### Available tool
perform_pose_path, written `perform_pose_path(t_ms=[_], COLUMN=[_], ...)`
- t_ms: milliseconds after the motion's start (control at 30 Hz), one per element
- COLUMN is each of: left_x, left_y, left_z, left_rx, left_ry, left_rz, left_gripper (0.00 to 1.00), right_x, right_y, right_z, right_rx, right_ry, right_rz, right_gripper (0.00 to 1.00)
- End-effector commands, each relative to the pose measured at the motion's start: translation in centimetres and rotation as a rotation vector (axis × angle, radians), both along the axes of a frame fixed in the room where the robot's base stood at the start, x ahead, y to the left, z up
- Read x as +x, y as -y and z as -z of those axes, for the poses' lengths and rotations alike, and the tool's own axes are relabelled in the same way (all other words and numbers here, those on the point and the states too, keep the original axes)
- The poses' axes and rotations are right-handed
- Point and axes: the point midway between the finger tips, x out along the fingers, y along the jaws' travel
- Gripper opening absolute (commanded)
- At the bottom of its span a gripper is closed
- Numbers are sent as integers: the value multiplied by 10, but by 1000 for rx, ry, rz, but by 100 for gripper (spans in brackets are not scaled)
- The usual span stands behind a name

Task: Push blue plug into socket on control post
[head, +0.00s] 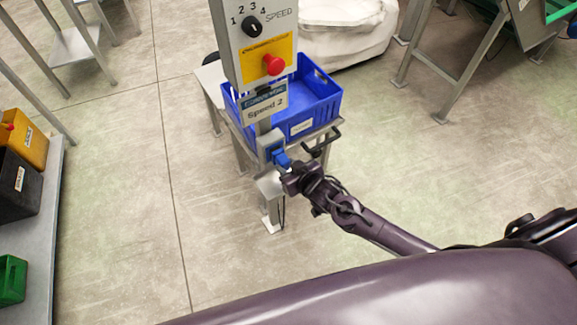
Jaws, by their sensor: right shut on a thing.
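The control post (240,45) stands upright at the upper middle of the head view, with a speed dial, a red button on yellow and a "Speed 2" sign. Below the sign, a grey socket box (267,143) is fixed to the post. The blue plug (281,158) is at the socket's lower right side. My right gripper (289,172) is shut on the plug, reaching in from the right. The plug looks in line with the socket and very close to it; I cannot tell how deep it sits. My left gripper is not in view.
A blue crate (330,98) sits on a stand (327,136) right behind the post. A white sack (365,40) lies farther back. A grey bench (50,225) with yellow, black and green bins is at the left. The floor between bench and post is clear.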

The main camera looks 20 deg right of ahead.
Motion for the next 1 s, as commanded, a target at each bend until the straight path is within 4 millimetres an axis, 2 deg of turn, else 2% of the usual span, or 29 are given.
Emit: perform_pose_path(t_ms=[567,600,700,800,1000], left_x=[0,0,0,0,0], left_y=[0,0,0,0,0], left_z=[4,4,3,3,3], left_rx=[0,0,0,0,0], left_ry=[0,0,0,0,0], left_rz=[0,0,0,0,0], left_gripper=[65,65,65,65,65], right_x=[11,12,11,11,11], right_y=[-3,-3,-3,-3,-3], right_z=[0,0,-1,0,0], right_rx=[1,0,0,0,0], right_ry=[2,1,1,1,-1], right_rz=[0,0,0,0,0], right_gripper=[3,33,46,56,56])
